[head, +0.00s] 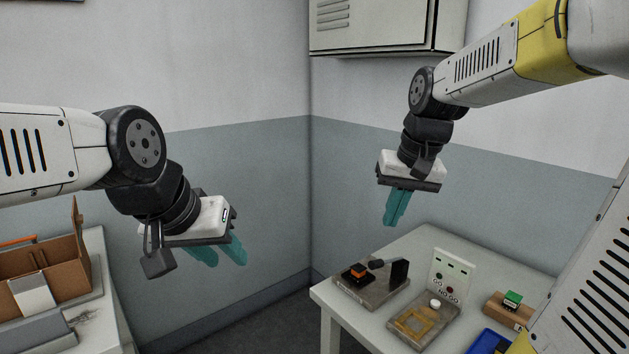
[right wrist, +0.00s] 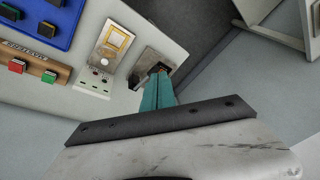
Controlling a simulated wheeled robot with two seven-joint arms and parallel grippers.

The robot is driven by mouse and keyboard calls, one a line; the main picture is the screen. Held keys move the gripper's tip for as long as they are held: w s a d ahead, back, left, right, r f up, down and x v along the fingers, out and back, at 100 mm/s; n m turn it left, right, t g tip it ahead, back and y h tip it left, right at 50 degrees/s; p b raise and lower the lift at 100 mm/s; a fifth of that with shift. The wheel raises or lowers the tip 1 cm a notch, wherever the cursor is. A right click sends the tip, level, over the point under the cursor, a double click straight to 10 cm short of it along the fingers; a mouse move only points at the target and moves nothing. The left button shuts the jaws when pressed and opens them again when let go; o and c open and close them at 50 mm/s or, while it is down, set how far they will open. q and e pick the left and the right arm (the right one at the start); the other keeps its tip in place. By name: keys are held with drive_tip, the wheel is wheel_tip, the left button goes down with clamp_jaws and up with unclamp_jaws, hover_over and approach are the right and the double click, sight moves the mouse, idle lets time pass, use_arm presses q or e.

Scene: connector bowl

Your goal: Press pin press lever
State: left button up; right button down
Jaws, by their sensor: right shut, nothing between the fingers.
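The pin press (head: 362,294) stands on the right table in the head view. Its grey base carries an orange-and-black connector (head: 357,271). A dark lever (head: 386,264) with a round knob runs from a black upright block above the base. My right gripper (head: 393,215) is shut and empty, fingers pointing down, in the air above and behind the press. My left gripper (head: 222,256) is open and empty, away from the press.
A white GO/NO GO panel (head: 451,273) and a plate with a yellow frame (head: 427,323) stand right of the press. A wooden rail (head: 505,310) holds a green block; a blue tray (head: 484,343) is in front. A cardboard box (head: 50,262) stands on the left table.

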drive_tip(key=s+a+n+t, duration=0.1)
drive_tip(key=s+t, duration=0.2)
drive_tip(key=s, duration=0.9)
drive_tip(key=shift+s+a+f+y, duration=0.2)
drive_tip(key=shift+a+f+y, duration=0.05)
drive_tip(key=shift+f+y, duration=0.05)
drive_tip(key=w+d+f+n+g+y, duration=0.1)
drive_tip(key=w+d+n+g, duration=0.2)
drive_tip(key=w, duration=0.8)
drive_tip(key=w+d+f+n+g, duration=0.1)
drive_tip(key=w+d+n+g, duration=0.2)
drive_tip(key=w, duration=0.9)
drive_tip(key=shift+d+n+y, duration=0.3)
drive_tip(key=shift+d+y, duration=0.1)
drive_tip(key=shift+d, duration=0.65)
